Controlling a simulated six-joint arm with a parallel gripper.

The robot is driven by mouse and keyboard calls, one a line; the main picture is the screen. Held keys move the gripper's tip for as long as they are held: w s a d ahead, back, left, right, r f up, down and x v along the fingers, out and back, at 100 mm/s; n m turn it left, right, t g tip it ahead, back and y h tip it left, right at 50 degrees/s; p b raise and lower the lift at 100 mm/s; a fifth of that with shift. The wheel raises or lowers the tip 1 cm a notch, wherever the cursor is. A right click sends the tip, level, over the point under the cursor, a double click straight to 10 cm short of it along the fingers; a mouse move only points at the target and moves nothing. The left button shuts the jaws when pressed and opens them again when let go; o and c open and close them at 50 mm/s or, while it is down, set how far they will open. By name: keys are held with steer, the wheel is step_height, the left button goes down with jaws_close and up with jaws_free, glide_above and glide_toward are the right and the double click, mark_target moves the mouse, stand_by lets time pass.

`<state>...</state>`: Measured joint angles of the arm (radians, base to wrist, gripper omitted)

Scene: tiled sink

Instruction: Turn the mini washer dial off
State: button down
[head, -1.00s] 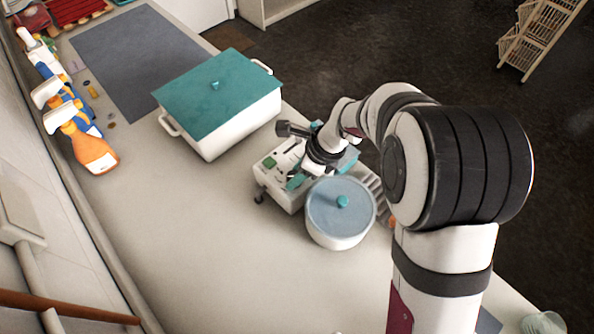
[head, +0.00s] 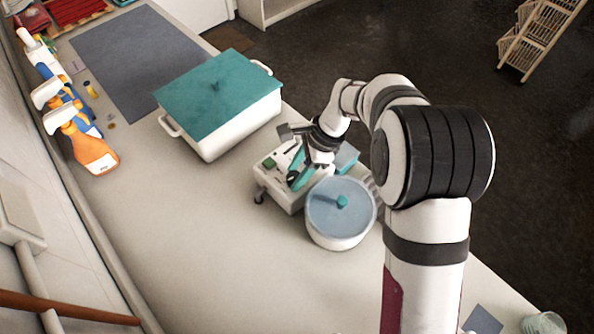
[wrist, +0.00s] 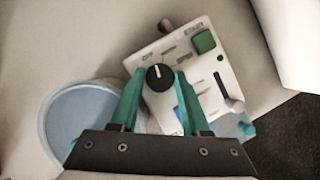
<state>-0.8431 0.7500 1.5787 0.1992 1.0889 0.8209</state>
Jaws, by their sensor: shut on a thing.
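The mini washer is a white box (head: 272,175) on the counter, and its panel (wrist: 208,68) fills the middle of the wrist view. Its black round dial (wrist: 158,77) has a white pointer mark directed roughly to the top of the wrist view. The dial also shows in the head view (head: 292,177). My gripper (wrist: 159,74) has its teal fingers on either side of the dial and is shut on it. In the head view my gripper (head: 298,171) reaches down onto the panel from the right. The panel also bears a green square button (wrist: 204,41).
A round white pot with a blue lid (head: 341,203) stands close beside the washer. A large white pot with a teal lid (head: 217,95) stands behind it. Spray bottles (head: 92,150) line the wall at left. The counter's near left area is clear.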

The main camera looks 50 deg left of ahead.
steer(key=shift+n+h, duration=0.4)
steer(key=shift+n, duration=0.7)
steer(key=shift+c, duration=1.9)
jaws_free()
steer(key=v, duration=1.6)
steer(key=shift+w, duration=0.25)
steer(key=shift+a+f, duration=0.15)
